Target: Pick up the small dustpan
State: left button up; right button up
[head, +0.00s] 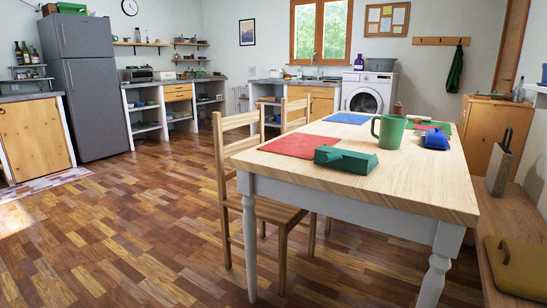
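A green block-like object (346,161) with a short raised part at its left end lies near the front edge of the wooden table (400,185). It looks like the small dustpan, though its shape is hard to make out at this size.
A small blue object (435,139) lies to the right on the table. Wooden chairs (262,205) stand along the table's left side. A bench at right holds a wooden block (498,170) and an olive-brown flat object (515,266). The floor at left is clear.

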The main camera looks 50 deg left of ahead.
aim_at(351, 162)
jog(key=u, duration=1)
jog(key=z, duration=2.4)
jog(key=u, duration=2.4)
jog(key=i+j+z, duration=0.1)
jog(key=i+j, duration=0.15)
jog(key=j, duration=0.15)
